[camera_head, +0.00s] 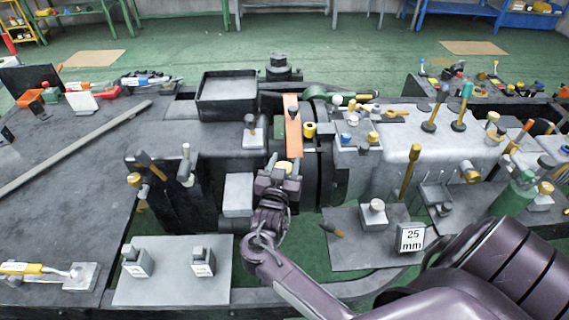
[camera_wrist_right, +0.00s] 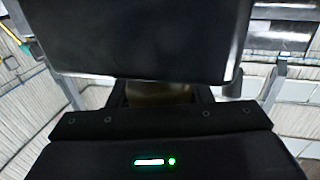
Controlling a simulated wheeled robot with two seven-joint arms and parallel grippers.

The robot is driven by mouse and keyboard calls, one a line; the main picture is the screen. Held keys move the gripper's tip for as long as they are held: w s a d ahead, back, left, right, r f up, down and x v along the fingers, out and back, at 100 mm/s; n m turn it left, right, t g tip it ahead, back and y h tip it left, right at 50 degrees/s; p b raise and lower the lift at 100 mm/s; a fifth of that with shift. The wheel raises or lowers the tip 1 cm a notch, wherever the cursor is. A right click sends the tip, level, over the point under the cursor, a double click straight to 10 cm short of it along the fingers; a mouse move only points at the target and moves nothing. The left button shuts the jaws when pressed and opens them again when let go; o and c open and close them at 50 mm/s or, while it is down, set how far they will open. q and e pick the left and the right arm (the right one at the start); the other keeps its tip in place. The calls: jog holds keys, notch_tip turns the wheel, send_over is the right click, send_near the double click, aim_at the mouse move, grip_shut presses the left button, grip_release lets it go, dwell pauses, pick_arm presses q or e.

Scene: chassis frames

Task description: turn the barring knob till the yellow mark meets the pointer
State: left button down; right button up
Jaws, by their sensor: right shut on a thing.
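My right gripper (camera_head: 280,172) reaches in from the lower right to the front of the machine, just below an upright orange bar (camera_head: 292,125). Its fingers are shut on what appears to be the barring knob, mostly hidden by the gripper in the head view. In the right wrist view a dull brass-coloured part (camera_wrist_right: 158,92), perhaps the knob, shows below a large dark block (camera_wrist_right: 150,38). I cannot make out the yellow mark or the pointer, nor whether they meet. My left gripper is not in view.
A square black tray (camera_head: 228,112) sits on the machine left of the orange bar. A yellow knob (camera_head: 310,130) is right of the bar. Several levers stand at the right. The left bench has open room.

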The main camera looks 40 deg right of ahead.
jog(key=o, duration=1)
jog(key=b+v, duration=0.1)
jog(key=v, duration=0.6)
jog(key=shift+s+a+r+b, duration=0.1)
jog(key=shift+s+a+b, duration=0.2)
jog(key=shift+b, duration=0.1)
